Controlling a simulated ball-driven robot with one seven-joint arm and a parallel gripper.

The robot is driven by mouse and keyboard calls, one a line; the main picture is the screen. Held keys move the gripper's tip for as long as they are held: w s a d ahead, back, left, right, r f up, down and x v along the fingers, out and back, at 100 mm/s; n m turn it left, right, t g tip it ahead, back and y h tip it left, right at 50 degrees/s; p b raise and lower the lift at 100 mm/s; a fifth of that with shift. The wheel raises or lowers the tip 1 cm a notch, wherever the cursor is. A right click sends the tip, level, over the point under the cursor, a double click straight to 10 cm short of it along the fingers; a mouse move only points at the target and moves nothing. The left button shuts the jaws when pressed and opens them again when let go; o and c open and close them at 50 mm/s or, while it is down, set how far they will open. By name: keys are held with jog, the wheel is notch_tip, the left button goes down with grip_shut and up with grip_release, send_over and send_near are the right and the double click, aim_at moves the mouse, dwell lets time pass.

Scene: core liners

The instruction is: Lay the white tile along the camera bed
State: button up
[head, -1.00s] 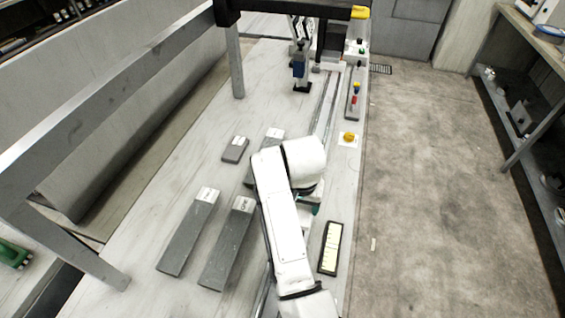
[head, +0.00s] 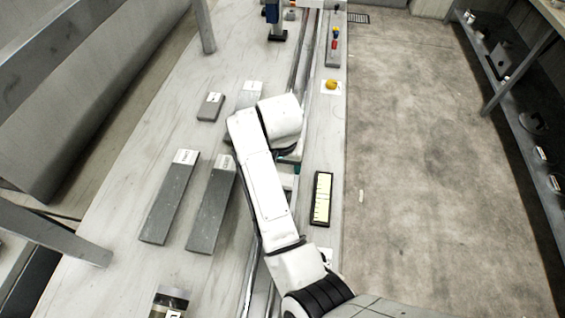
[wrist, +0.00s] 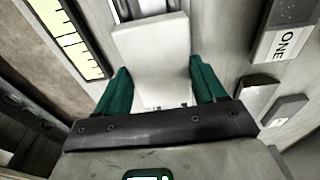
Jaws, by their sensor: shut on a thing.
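The white tile (wrist: 152,55) shows in the wrist view between the two green fingers of my gripper (wrist: 158,72), which is shut on it. Its far end reaches out past the fingertips toward a metal rail channel. In the head view my white arm hides most of the tile, and only a bit of green finger (head: 297,169) shows beside it. A long narrow metal track (head: 303,55), apparently the camera bed, runs along the table and passes under my arm. I cannot tell whether the tile touches it.
Grey slabs with white labels, including a left one (head: 170,200) and a right one (head: 212,208), lie left of my arm. A smaller grey block (head: 211,107) lies behind them. A black-framed yellow scale (head: 321,199) and a yellow button (head: 331,85) are on the right strip.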

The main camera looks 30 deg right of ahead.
jog(key=shift+f, duration=0.35)
dwell(0.3)
jog(key=o, duration=1.3)
jog(key=shift+f, duration=0.1)
jog(key=shift+r+p, duration=3.95)
jog(key=shift+r, duration=0.6)
